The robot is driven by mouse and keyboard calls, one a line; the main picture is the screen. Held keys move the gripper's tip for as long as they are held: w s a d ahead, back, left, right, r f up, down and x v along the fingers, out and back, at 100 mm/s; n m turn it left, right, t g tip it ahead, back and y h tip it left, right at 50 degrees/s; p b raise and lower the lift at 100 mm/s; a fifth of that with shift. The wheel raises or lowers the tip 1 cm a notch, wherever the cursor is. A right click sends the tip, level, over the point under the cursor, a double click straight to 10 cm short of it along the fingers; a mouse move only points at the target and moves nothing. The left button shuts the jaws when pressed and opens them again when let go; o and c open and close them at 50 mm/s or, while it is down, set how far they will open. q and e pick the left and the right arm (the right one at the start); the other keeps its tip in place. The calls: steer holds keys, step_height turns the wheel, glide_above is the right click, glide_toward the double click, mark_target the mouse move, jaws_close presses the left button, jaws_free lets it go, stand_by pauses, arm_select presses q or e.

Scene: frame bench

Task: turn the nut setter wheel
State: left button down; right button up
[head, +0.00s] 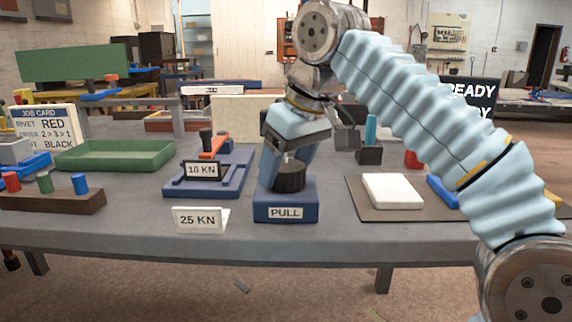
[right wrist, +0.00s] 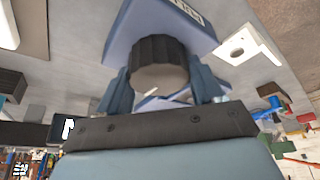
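The nut setter wheel is a dark ribbed knob (head: 291,178) on a blue base (head: 285,207) labelled PULL, near the table's front middle. In the right wrist view, the wheel (right wrist: 160,62) shows its grey round face and a pale mark at its near edge. My right gripper (head: 285,166) points down over it. Its blue fingers (right wrist: 161,84) lie along both sides of the wheel, with no clear gap, and look shut on it. Part of the wheel is hidden behind the fingers in the head view. My left gripper is in neither view.
A 25 KN card (head: 199,220) stands in front. A blue fixture (head: 209,180) with a 10 KN card is to the left, beyond it a green tray (head: 115,156). A white block (head: 392,191) lies on a brown mat (head: 368,211) at right. A dark READY screen (head: 470,97) stands behind.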

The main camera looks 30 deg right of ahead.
steer(key=shift+c, duration=0.5)
steer(key=shift+m, duration=0.3)
steer(key=m+h+p, duration=0.1)
steer(key=m+h, duration=0.1)
steer(key=m, duration=0.2)
steer(key=shift+m, duration=0.4)
steer(key=m+h+p, duration=0.1)
steer(key=m+p, duration=0.1)
steer(key=m, duration=0.1)
steer(key=shift+r, duration=0.1)
steer(key=shift+m+g+h+p, duration=0.4)
steer(key=shift+m+h+p, duration=0.2)
steer(key=shift+m, duration=1.2)
steer(key=o, duration=1)
steer(key=shift+c, duration=0.2)
